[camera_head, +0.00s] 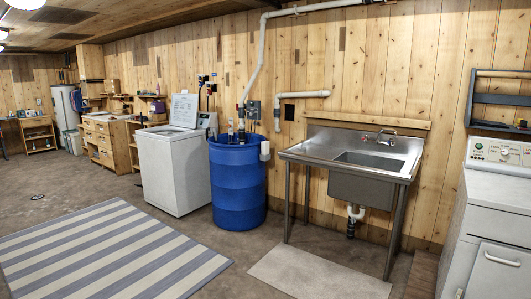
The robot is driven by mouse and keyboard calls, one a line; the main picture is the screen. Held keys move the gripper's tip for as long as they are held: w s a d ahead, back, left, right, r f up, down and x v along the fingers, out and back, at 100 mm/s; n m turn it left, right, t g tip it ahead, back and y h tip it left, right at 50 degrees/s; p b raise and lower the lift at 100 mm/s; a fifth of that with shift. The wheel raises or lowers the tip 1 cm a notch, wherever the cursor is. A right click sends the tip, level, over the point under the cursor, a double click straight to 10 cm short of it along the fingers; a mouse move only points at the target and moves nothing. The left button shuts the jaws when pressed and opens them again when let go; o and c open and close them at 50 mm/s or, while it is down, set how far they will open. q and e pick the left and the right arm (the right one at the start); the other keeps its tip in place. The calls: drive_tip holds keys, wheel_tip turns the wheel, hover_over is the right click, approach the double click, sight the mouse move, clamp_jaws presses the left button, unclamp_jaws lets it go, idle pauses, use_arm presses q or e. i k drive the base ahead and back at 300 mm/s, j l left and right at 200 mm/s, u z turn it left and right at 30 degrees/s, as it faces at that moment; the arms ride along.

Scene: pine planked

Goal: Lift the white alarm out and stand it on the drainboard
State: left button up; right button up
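The drainboard (312,151) is the flat, bare left part of a steel sink unit on legs. The sink basin (370,161) is to its right, with a faucet (380,137) behind it. A small white box (265,150) is at the right rim of a blue barrel (238,184), just left of the drainboard; I cannot tell whether it is the white alarm. Most of the barrel's inside and part of the basin's inside are hidden. Neither of my grippers is in view.
A white washer (172,172) with its lid up stands left of the barrel. A white appliance (492,220) stands at the right edge. A striped rug (110,250) and a plain mat (318,274) lie on the floor. Pipes run above the barrel.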

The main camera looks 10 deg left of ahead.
sight(264, 145)
drive_tip(key=i+u, duration=0.35)
drive_tip(key=i, duration=2.2)
